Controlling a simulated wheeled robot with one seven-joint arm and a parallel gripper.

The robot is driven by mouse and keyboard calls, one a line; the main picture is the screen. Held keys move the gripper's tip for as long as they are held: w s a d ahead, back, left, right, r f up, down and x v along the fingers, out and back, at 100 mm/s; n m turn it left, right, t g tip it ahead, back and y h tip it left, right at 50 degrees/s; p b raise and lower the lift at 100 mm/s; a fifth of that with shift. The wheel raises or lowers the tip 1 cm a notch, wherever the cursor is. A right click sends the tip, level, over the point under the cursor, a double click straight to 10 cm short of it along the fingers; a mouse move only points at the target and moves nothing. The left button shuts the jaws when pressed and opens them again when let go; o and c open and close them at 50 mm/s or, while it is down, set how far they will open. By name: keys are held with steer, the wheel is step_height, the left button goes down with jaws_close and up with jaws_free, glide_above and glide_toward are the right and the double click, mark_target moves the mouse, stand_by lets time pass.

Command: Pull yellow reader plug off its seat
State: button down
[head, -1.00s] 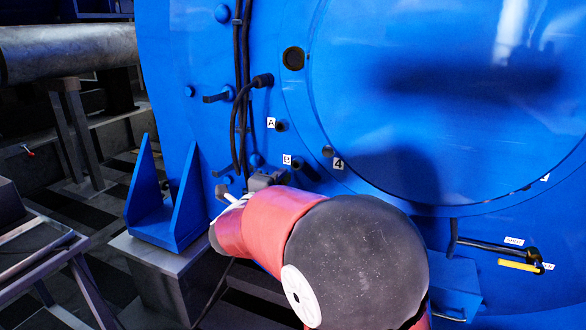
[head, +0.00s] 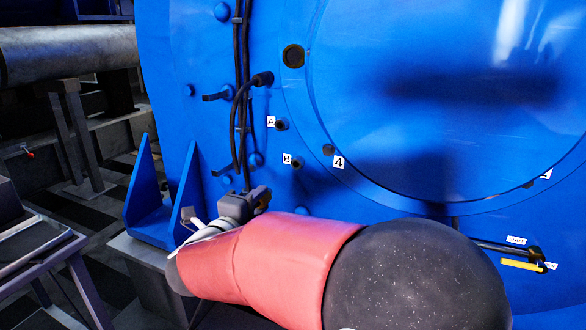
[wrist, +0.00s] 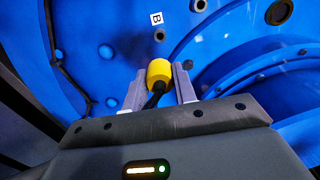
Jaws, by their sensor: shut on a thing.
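The yellow reader plug (wrist: 158,70) sits between the two fingers of my gripper (wrist: 158,80) in the wrist view, with its black cable running back toward the palm. My gripper (head: 245,203) is shut on the plug. The plug appears apart from the blue housing (head: 330,195). A dark round port (wrist: 159,36) beside the B label (wrist: 156,18) shows nothing in it. The B port (head: 297,163) also shows in the head view, up and right of the gripper.
Black cables (head: 240,110) run down the housing, left of the A label (head: 271,121). A blue bracket (head: 160,210) stands left of my gripper. A dark-ended stub (wrist: 187,65) is near the right finger. A yellow bar (head: 522,265) is on the lower right.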

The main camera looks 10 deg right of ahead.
steer(key=b+v, duration=0.1)
steer(key=v, duration=1)
steer(key=shift+s+b, duration=0.2)
steer(key=shift+b, duration=0.15)
steer(key=shift+a, duration=0.1)
